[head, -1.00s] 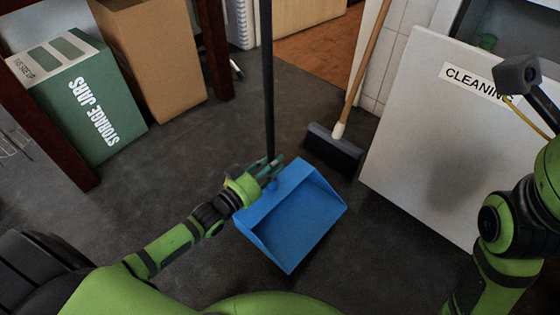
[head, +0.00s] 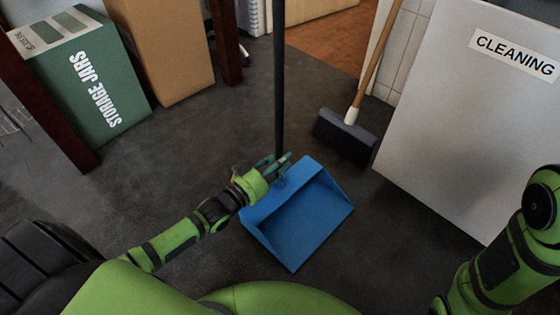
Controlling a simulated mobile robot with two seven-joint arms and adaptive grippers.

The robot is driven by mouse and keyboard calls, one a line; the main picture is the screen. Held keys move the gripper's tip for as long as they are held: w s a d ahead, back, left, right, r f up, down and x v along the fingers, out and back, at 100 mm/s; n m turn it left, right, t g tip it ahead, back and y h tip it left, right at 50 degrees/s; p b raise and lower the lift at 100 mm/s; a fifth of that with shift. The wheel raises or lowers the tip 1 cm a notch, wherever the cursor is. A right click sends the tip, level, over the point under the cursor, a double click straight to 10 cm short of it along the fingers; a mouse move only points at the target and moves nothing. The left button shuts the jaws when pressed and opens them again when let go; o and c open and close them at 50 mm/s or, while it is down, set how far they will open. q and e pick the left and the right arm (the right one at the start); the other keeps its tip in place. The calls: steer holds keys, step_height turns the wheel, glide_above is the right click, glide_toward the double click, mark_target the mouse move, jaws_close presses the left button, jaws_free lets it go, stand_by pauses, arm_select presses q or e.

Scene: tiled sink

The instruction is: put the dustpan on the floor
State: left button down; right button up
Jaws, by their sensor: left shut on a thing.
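The blue dustpan (head: 305,218) with a long dark upright handle (head: 279,80) is at the middle of the head view. My left gripper (head: 272,170) is shut on the dustpan, low down where the handle meets the pan. The fingers hide that joint. I cannot tell whether the pan touches the dark grey floor (head: 190,150) below it. My right arm shows at the right edge, but its gripper is out of view.
A broom (head: 346,134) stands right of the dustpan, near a white door panel (head: 450,120) labelled CLEANING. A green STORAGE JARS box (head: 85,75) and a brown box (head: 165,50) stand at the upper left by dark wooden legs. Floor between them is clear.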

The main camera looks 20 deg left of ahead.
arm_select(q)
steer(key=shift+f+b, duration=0.35)
steer(key=shift+f, duration=0.1)
stand_by(0.5)
steer(key=c, duration=0.9)
jaws_free()
steer(key=v, duration=1.2)
